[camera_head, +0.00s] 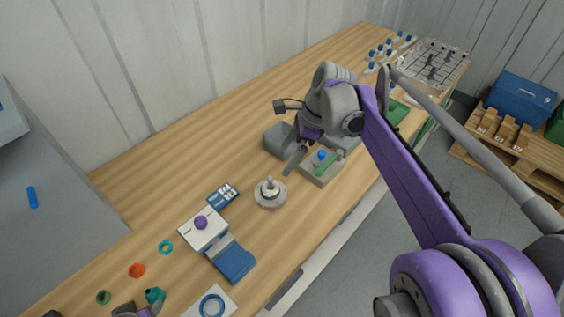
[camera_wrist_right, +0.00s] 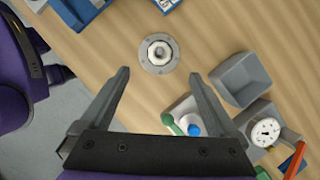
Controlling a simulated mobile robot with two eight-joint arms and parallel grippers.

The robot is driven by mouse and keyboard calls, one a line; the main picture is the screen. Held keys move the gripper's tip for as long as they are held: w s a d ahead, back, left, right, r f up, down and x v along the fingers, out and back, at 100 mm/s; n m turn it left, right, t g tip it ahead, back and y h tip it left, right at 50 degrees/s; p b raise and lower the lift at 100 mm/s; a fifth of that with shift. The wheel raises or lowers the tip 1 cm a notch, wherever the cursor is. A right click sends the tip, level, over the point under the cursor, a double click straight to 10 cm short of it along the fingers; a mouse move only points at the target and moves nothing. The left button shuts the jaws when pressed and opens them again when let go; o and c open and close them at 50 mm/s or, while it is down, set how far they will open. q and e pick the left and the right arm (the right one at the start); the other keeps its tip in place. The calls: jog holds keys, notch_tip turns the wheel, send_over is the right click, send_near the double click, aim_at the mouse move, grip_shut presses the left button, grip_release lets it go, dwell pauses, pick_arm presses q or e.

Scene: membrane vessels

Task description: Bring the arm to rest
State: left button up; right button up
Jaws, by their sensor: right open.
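My right arm (camera_head: 405,170) reaches in from the right over the wooden bench. Its gripper (camera_head: 295,160) hangs above the bench near the grey bins; one finger shows clearly in the head view. In the right wrist view the gripper (camera_wrist_right: 160,73) has its two fingers wide apart with nothing between them. A round metal fitting (camera_wrist_right: 157,54) lies on the bench beyond the fingertips; it also shows in the head view (camera_head: 270,193). Only a small grey and purple part, perhaps my left gripper (camera_head: 140,311), shows at the bottom left edge; its fingers are not clear.
A grey bin (camera_wrist_right: 240,80) and a tray with green and blue parts (camera_head: 322,170) lie close to the right gripper. A white block with a purple knob (camera_head: 201,222), a blue piece (camera_head: 232,262) and coloured rings stand nearer. The bench's back left is bare.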

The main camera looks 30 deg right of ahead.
jog(key=shift+d+r, duration=0.1)
jog(key=shift+r, duration=0.15)
dwell(0.4)
jog(key=s+a+f+n+t+h, duration=0.1)
jog(key=s+a+f+n, duration=0.1)
jog(key=s+f+n, duration=0.2)
jog(key=s+a+f+n+t+h, duration=0.1)
jog(key=s+a+f+n, duration=0.2)
jog(key=s+n, duration=0.3)
jog(key=s+a+f+n+t+h, duration=0.1)
jog(key=s+f+n, duration=0.3)
jog(key=n, duration=0.8)
jog(key=shift+s+a+f+h, duration=0.15)
jog(key=shift+s+a+h, duration=0.15)
jog(key=shift+s+a, duration=0.2)
jog(key=shift+s+a+f+h, duration=0.15)
jog(key=shift+s+a+h, duration=0.2)
jog(key=shift+s, duration=0.2)
jog(key=shift+s+f+n, duration=0.25)
jog(key=shift+n, duration=0.35)
jog(key=shift+c, duration=0.3)
